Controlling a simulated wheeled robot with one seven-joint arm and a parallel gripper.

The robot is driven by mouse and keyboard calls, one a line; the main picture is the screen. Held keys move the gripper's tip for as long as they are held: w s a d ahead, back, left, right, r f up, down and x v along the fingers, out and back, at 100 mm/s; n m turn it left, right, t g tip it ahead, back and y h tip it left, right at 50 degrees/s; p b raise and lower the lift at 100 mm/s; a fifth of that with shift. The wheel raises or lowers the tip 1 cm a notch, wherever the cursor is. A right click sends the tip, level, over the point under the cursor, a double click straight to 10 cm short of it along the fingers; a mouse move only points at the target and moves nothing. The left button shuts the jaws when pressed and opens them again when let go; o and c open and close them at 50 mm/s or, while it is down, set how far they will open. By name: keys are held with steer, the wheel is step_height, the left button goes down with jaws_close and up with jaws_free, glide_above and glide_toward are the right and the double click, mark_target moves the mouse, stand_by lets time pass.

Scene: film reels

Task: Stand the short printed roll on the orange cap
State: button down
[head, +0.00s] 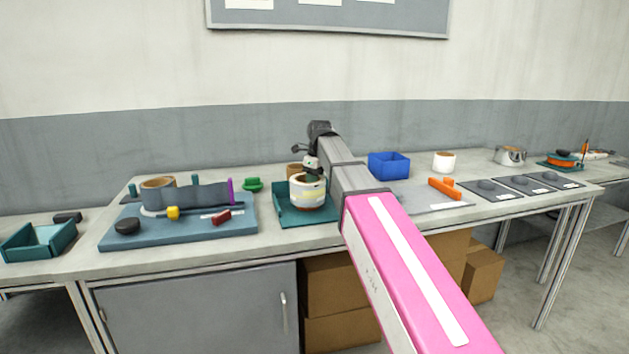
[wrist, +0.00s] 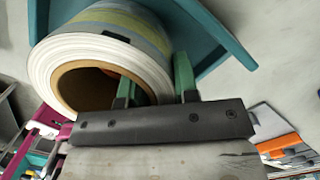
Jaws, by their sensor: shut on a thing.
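The printed roll (head: 308,196), white with yellowish and bluish bands and a brown core, is at the teal tray (head: 283,217) in the head view. I cannot tell whether it touches the tray floor. In the wrist view the roll (wrist: 150,38) shows its open end. My gripper (wrist: 155,72) is shut on its wall, one green finger inside the core and one outside. In the head view my gripper (head: 311,168) is partly hidden by my arm. A round orange piece (head: 564,161) on a small teal base at the far right may be the orange cap.
A blue bin (head: 389,165), a pale roll (head: 444,162) and an orange bar (head: 444,188) are right of my arm. A metal pot (head: 510,155) and dark pads (head: 525,184) lie further right. A blue board (head: 150,239) with parts is at left.

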steer(key=shift+f, duration=0.35)
steer(key=c, duration=1.1)
jaws_free()
steer(key=shift+c, duration=0.2)
steer(key=shift+s+d+r, duration=0.1)
steer(key=shift+d+r, duration=0.1)
steer(key=shift+r, duration=1.55)
steer(key=shift+s+d+r, duration=0.1)
steer(key=shift+d+r, duration=0.05)
steer(key=shift+r, duration=1.6)
steer(key=shift+s+d+r, duration=0.1)
steer(key=shift+d+r, duration=0.1)
steer(key=shift+r, duration=1.8)
steer(key=shift+s, duration=0.1)
